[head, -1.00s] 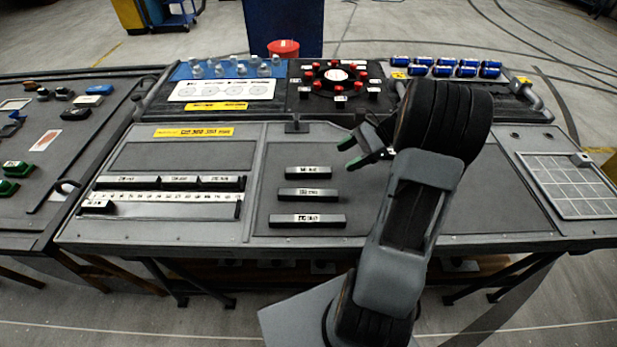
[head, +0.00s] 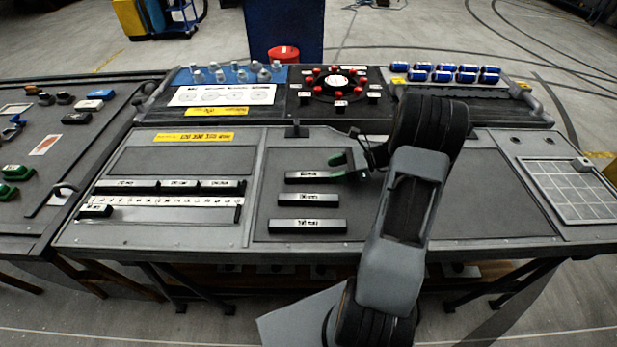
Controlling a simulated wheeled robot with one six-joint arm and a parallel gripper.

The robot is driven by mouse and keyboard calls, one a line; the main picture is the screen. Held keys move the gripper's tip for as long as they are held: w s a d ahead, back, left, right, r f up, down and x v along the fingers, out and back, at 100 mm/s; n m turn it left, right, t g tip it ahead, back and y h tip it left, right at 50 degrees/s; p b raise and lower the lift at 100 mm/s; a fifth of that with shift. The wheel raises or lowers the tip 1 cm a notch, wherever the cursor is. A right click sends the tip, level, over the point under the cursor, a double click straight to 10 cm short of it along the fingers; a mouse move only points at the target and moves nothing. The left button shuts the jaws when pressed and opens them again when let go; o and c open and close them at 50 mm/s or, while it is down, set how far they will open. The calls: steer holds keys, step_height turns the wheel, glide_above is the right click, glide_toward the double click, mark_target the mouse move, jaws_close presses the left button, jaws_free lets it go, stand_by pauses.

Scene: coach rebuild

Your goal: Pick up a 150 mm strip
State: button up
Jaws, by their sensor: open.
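Three dark strips with white labels lie one behind another on the middle panel of the bench. The rear strip (head: 308,177) is the shortest, the middle strip (head: 300,200) is longer, and the front strip (head: 306,227) is the longest. Their labels are too small to read surely. My gripper (head: 343,168), with green fingertips, is open at the right end of the rear strip, low over the panel. I cannot tell whether a finger touches the strip or whether the strip is between the fingers. My arm hides part of the panel to the right.
On the left panel, a ruled fixture (head: 165,201) holds several labelled bars, with a short block (head: 96,211) at its left end. Behind stand a dial with red knobs (head: 337,83) and blue cylinders (head: 443,76). A gridded plate (head: 572,190) lies at right. Panel right of my arm is clear.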

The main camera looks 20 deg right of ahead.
mark_target(320, 174)
steer(key=shift+x, duration=2.5)
steer(key=shift+r, duration=0.1)
steer(key=c, duration=1)
